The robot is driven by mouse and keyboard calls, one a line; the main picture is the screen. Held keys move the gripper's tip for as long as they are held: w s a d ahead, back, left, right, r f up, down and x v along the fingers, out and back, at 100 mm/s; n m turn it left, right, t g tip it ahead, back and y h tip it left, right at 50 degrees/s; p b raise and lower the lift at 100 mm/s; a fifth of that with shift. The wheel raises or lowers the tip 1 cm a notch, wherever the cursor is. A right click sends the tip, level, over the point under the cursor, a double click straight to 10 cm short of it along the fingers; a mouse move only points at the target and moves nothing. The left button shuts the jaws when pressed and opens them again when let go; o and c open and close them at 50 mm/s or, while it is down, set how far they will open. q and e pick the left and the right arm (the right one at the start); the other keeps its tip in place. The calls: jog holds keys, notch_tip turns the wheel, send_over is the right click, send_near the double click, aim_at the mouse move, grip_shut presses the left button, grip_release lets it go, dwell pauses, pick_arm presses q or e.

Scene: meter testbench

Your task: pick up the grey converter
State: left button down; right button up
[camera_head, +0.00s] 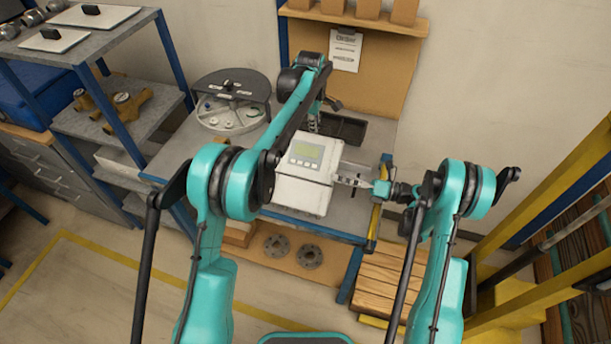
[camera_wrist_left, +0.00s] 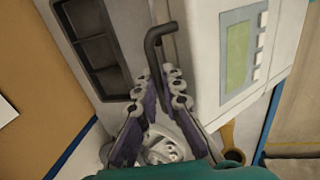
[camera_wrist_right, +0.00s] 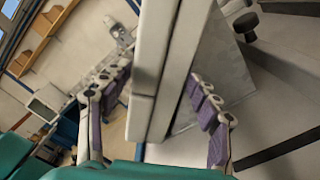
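The grey converter (camera_head: 308,170) is a pale box with a small green display, at the bench's front edge in the head view. In the left wrist view its display side (camera_wrist_left: 232,60) fills the upper right. My left gripper (camera_head: 315,122) is behind it; in its wrist view the fingertips (camera_wrist_left: 155,88) are close together around a black bent rod (camera_wrist_left: 158,42). My right gripper (camera_head: 350,180) is at the converter's right side. In its wrist view the fingers (camera_wrist_right: 158,98) are apart, with a pale edge of the converter (camera_wrist_right: 152,70) between them and gaps visible.
A round grey tray of small parts (camera_head: 230,112) stands on the bench to the left. A black bin (camera_head: 342,128) is behind the converter. Two flanges (camera_head: 308,255) lie below in front. A shelf with yellow-brown fittings (camera_head: 125,104) is at the left, a wooden pallet (camera_head: 392,278) at the right.

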grip_shut()
pick_arm(q)
jog(key=shift+r, duration=0.15)
pick_arm(e)
jog(key=shift+r, duration=0.15)
